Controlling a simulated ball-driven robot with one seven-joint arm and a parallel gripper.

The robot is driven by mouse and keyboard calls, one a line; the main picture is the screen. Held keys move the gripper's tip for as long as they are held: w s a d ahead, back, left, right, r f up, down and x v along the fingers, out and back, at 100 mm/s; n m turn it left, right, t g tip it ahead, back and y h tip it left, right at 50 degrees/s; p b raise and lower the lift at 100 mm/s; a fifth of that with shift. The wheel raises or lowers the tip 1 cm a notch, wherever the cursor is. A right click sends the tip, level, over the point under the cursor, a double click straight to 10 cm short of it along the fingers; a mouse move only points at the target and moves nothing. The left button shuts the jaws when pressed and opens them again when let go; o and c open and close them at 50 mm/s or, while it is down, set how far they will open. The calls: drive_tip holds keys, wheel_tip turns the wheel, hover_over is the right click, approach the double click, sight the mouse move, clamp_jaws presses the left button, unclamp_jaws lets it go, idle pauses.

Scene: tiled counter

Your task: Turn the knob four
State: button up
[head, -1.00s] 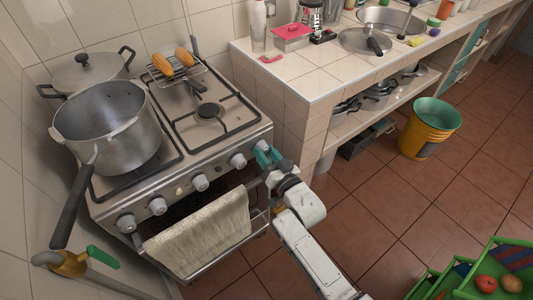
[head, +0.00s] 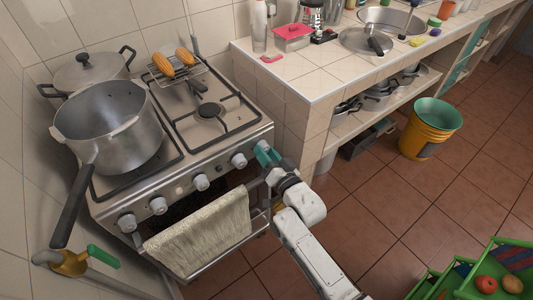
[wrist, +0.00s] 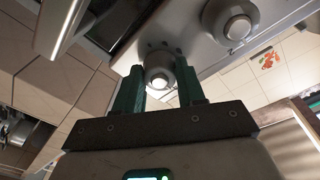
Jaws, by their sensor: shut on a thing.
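The stove's front panel carries a row of round grey knobs. One knob (wrist: 159,76) sits between the two teal fingers of my gripper (wrist: 160,88) in the wrist view, with a finger on either side. In the head view my gripper (head: 263,152) is at the right end of the panel, and its fingers and wrist hide that knob. The neighbouring knob (head: 238,160) is free, just left of my gripper. A second knob (wrist: 236,27) shows free at upper right in the wrist view. I cannot read which number the gripped knob bears.
A towel (head: 198,235) hangs on the oven rail below the knobs. A large pot (head: 112,140) stands on the stove, its handle jutting over the front edge. The tiled counter (head: 300,85) is close right of my gripper. Open floor lies to the right.

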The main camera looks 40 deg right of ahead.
drive_tip(key=o, duration=1.1)
drive_tip(key=shift+c, duration=0.2)
drive_tip(key=s+a+b, duration=0.1)
drive_tip(key=s, duration=0.9)
drive_tip(key=shift+s+f, duration=0.25)
drive_tip(key=shift+s, duration=0.15)
drive_tip(key=s+a+f+n+g+y, duration=0.2)
drive_tip(key=s+f+n+g, duration=0.4)
drive_tip(key=g, duration=0.3)
drive_tip(key=s+r+n+g, duration=0.1)
drive_tip(key=s+g, duration=0.7)
drive_tip(key=s, duration=0.9)
drive_tip(key=shift+a+n, duration=0.3)
